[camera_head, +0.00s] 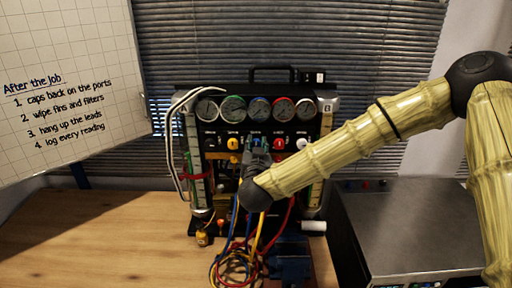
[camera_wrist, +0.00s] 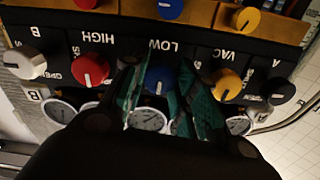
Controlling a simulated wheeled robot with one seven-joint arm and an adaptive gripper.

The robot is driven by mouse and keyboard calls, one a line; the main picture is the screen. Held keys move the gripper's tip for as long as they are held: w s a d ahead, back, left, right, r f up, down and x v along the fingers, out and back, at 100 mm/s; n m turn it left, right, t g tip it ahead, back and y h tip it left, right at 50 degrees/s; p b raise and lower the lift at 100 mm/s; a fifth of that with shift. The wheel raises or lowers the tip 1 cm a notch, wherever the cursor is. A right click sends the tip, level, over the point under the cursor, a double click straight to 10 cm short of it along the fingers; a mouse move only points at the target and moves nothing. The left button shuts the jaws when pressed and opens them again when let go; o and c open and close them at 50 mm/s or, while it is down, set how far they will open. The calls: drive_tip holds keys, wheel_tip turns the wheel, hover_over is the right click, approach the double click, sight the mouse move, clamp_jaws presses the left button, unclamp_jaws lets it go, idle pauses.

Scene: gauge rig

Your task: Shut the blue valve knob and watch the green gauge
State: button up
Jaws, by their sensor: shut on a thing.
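The blue valve knob (camera_wrist: 160,79) sits under the LOW label in the wrist view, which shows the panel upside down. My gripper (camera_wrist: 161,88) has its two green-grey fingers on either side of this knob, shut on it. In the head view my gripper (camera_head: 257,148) reaches the middle of the knob row and mostly hides the knob. The green gauge (camera_head: 233,109) is the green-rimmed dial second from left in the top row. Its needle is too small to read there.
A yellow knob (camera_head: 233,144) and a red knob (camera_head: 278,143) flank my gripper closely. Another blue knob (camera_wrist: 170,8) sits on a separate block. Coloured hoses (camera_head: 237,265) hang over the bench below. The wooden bench (camera_head: 100,235) is clear at left; a metal-topped box (camera_head: 410,225) stands at right.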

drive_tip(key=shift+f+b, duration=0.1)
drive_tip(key=shift+b, duration=0.3)
drive_tip(key=m+b, duration=1.8)
drive_tip(key=b, duration=0.3)
drive_tip(key=o, duration=1)
drive_tip(key=shift+d, duration=0.1)
